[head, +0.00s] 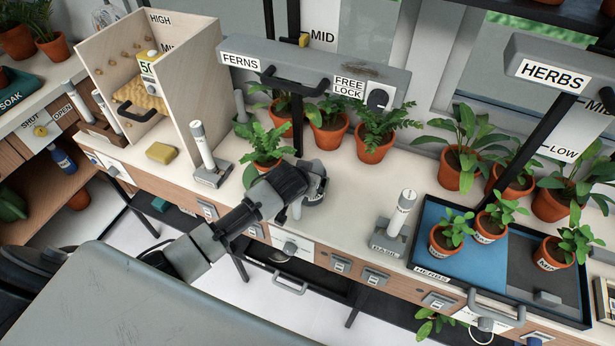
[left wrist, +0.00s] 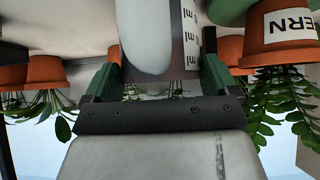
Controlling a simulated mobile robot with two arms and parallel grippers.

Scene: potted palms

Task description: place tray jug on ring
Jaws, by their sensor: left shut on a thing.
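My left gripper (head: 316,188) reaches over the middle of the white bench in the head view. In the left wrist view its green-padded fingers (left wrist: 160,78) are shut on a jug with a white rounded part (left wrist: 146,36) and "ml" marks on its side. In the head view the gripper and wrist hide most of the jug, and I cannot tell whether it touches the bench. I cannot make out the ring in either view. My right gripper is not in view.
A fern pot (head: 266,164) stands close behind my left gripper, with more ferns behind. The bench (head: 362,190) between gripper and lever is clear. A yellow sponge (head: 162,152) lies left.

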